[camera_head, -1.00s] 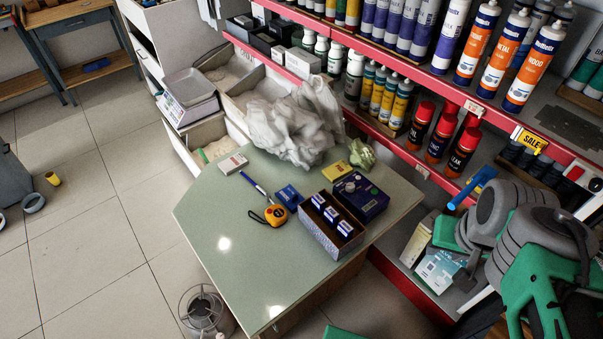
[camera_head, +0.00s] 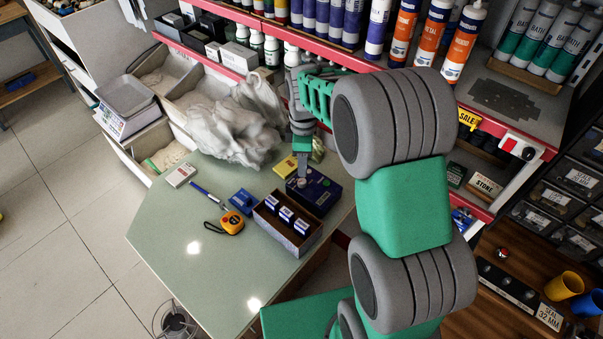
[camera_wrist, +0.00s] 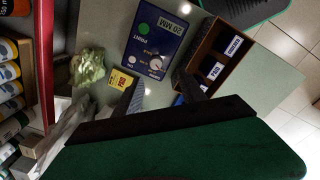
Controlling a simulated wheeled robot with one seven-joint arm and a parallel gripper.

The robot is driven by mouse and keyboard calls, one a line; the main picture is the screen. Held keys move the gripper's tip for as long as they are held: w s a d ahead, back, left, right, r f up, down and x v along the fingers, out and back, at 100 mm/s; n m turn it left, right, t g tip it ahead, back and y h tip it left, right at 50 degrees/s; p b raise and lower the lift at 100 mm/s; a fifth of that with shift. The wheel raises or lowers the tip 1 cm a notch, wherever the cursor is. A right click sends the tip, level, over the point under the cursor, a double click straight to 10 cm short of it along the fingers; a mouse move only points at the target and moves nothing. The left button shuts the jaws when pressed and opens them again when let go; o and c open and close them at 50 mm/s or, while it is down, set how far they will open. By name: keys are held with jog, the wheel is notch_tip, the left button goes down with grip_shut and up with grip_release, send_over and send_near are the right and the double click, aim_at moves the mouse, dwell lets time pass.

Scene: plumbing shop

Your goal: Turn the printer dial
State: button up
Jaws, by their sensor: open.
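The printer is a dark blue box (camera_head: 322,196) on the glass-topped table, partly behind my gripper in the head view. In the wrist view the printer (camera_wrist: 150,42) shows its face, with a "20 MM" label, a green round button and a pale round dial (camera_wrist: 155,64) near its lower edge. My gripper (camera_head: 302,172) hangs over the printer in the head view. In the wrist view its two dark fingers (camera_wrist: 160,92) are apart, with nothing between them, and point toward the dial side of the printer. I cannot tell the exact gap to the dial.
An open box with small blue-labelled packs (camera_head: 274,222) stands right beside the printer. A yellow box (camera_head: 285,166) and crumpled paper (camera_wrist: 88,66) lie close by. A tape measure (camera_head: 232,223) and pen are to the left. Crumpled plastic (camera_head: 235,132) and shelves stand behind. The table's front left is clear.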

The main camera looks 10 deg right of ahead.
aim_at(302, 181)
jog(key=f, duration=0.1)
jog(key=w+f+n, duration=0.1)
jog(key=shift+w+f+n, duration=0.15)
jog(key=shift+f+n, duration=0.15)
jog(key=shift+f, duration=0.1)
notch_tip(302, 181, down, 7)
jog(key=shift+d+f+p, duration=0.1)
jog(key=shift+f+p, duration=0.05)
jog(key=shift+p, duration=0.65)
jog(key=shift+c, duration=0.3)
grip_shut()
